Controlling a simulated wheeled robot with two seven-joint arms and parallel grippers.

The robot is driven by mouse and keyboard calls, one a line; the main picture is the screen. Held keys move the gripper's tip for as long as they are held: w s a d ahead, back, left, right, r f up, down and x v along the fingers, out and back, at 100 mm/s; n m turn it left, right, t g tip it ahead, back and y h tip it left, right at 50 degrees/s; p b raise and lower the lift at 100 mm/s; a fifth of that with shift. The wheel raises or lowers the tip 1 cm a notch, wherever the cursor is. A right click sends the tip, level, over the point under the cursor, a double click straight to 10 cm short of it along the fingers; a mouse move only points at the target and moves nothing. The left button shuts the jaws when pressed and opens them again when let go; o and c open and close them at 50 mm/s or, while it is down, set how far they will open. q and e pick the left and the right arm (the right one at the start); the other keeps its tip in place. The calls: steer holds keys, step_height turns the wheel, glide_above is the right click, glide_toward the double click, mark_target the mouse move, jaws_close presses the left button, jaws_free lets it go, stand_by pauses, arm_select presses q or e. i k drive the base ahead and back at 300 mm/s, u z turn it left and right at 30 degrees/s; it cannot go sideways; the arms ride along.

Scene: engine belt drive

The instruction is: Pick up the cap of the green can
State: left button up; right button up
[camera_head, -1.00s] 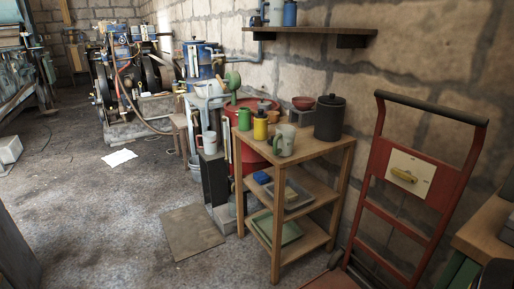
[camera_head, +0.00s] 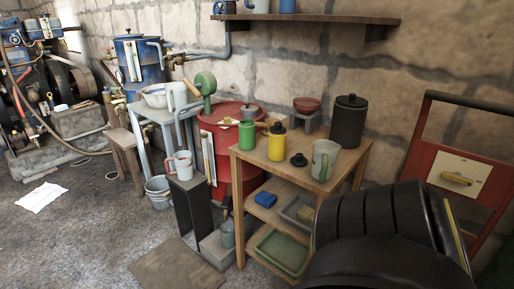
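The green can (camera_head: 247,136) stands upright on the left side of the wooden shelf unit's top, beside the yellow can (camera_head: 277,143). No black cap shows on the green can. A small black cap with a knob (camera_head: 298,160) lies loose on the top, in front of the yellow can and left of the grey-green mug (camera_head: 324,160). The yellow can has a similar black cap on it. I cannot tell for sure that the loose cap belongs to the green can. Neither gripper's fingers are in view; a large dark arm part of mine fills the lower right.
The wooden shelf unit (camera_head: 240,200) holds a black canister (camera_head: 349,121) at its back right. Lower shelves carry a blue block (camera_head: 265,199) and trays. A red drum (camera_head: 222,133) stands behind left. A red hand truck (camera_head: 413,151) is at right.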

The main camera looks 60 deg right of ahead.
mark_target(298, 160)
steer(key=z, duration=0.75)
steer(key=i, duration=1.2)
steer(key=z, duration=1.2)
